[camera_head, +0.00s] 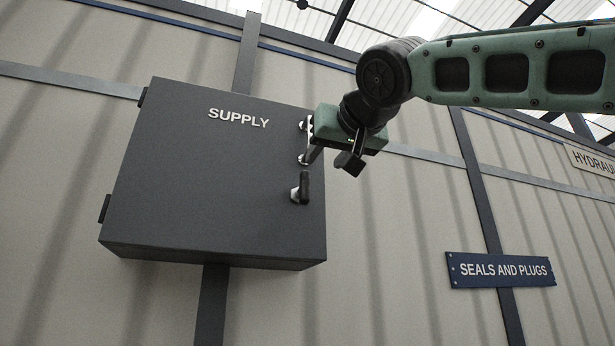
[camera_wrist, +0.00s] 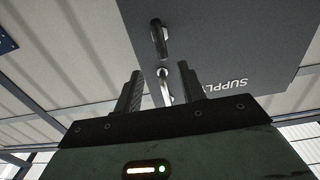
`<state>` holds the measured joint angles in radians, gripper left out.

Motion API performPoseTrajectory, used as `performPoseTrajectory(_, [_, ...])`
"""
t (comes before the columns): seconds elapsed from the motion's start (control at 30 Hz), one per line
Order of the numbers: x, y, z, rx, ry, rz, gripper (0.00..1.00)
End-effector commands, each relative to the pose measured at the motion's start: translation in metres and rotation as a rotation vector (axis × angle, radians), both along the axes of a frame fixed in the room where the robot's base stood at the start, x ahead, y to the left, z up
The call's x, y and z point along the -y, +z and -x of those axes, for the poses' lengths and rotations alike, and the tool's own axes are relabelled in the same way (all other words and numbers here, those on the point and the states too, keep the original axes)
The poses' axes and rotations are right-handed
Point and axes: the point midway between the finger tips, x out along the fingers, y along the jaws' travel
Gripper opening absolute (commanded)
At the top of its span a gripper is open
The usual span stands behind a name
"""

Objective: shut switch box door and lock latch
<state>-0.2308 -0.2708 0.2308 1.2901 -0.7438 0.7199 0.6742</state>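The dark grey switch box (camera_head: 215,180), marked SUPPLY, hangs on the wall; its door looks flush with the body, with no gap visible. A silver pull handle (camera_head: 303,158) sits near the door's right edge. The latch (camera_head: 304,187), a black lever on a silver base, is just below it and stands about upright. My gripper (camera_head: 313,150) is at the pull handle and partly hides it. In the wrist view, upside down, the gripper (camera_wrist: 160,70) has its fingers apart, with the handle (camera_wrist: 165,88) in line between them; contact cannot be told. The latch (camera_wrist: 158,36) shows beyond.
Hinges (camera_head: 105,208) are on the box's left side. The space in front of the box's left and lower parts is clear.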

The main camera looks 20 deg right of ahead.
Motion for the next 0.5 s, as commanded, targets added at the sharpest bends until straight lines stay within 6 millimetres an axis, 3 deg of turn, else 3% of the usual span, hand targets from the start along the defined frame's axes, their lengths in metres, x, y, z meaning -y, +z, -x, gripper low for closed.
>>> performPoseTrajectory(0.2, [0.000,0.000,-0.049,-0.005,0.000,0.001,0.40])
performPoseTrajectory(0.5, [0.000,0.000,-0.103,-0.003,0.001,0.002,0.40])
